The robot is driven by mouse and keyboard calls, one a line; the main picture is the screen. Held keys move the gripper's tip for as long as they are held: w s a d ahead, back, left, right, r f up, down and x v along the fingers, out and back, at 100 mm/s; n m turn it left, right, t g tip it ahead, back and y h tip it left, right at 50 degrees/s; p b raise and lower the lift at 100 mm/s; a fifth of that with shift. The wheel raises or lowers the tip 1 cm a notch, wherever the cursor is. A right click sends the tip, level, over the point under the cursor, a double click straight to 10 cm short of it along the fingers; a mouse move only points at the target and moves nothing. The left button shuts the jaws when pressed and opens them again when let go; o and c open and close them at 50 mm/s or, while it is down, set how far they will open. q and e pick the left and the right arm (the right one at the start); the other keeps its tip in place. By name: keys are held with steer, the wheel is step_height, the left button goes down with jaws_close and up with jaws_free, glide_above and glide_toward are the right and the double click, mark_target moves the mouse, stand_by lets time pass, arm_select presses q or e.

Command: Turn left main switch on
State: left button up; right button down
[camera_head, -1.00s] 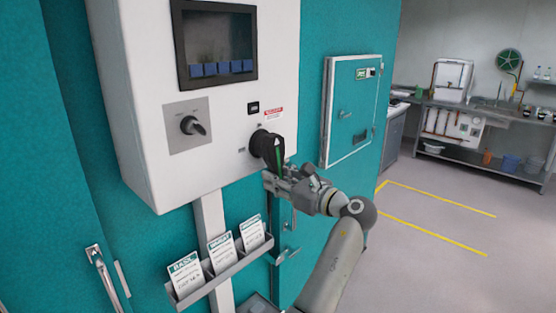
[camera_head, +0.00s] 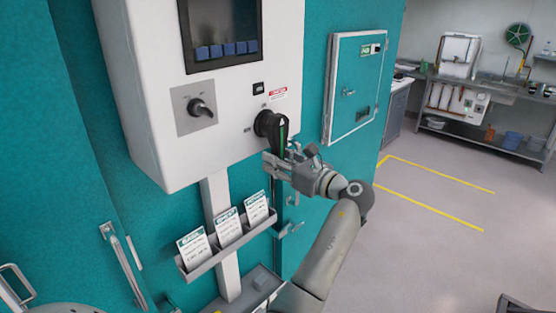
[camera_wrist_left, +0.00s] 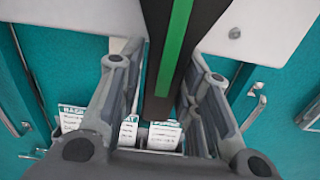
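The main switch (camera_head: 266,123) is a black rotary knob low on the right of the white control box. Its handle (camera_head: 281,135) has a green stripe and points roughly vertically; it also fills the upper middle of the left wrist view (camera_wrist_left: 176,50). My left gripper (camera_head: 277,158) is at the handle's lower end. In the left wrist view the gripper (camera_wrist_left: 163,90) has one finger on each side of the handle, spread and close to it. Firm contact is not clear. The handle's lower end is partly hidden by the gripper in the head view. My right gripper is not in view.
A smaller switch (camera_head: 201,107) sits on a grey plate to the left, below a dark display window (camera_head: 225,30). A card rack (camera_head: 230,245) hangs below the box. A teal door panel (camera_head: 355,85) is to the right. The floor on the right is open.

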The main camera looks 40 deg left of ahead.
arm_select(q)
steer(key=shift+o, duration=0.9)
steer(key=shift+r, duration=0.1)
steer(key=shift+d, duration=0.1)
steer(key=s+d, duration=0.1)
steer(key=d, duration=1)
steer(key=shift+d, duration=0.4)
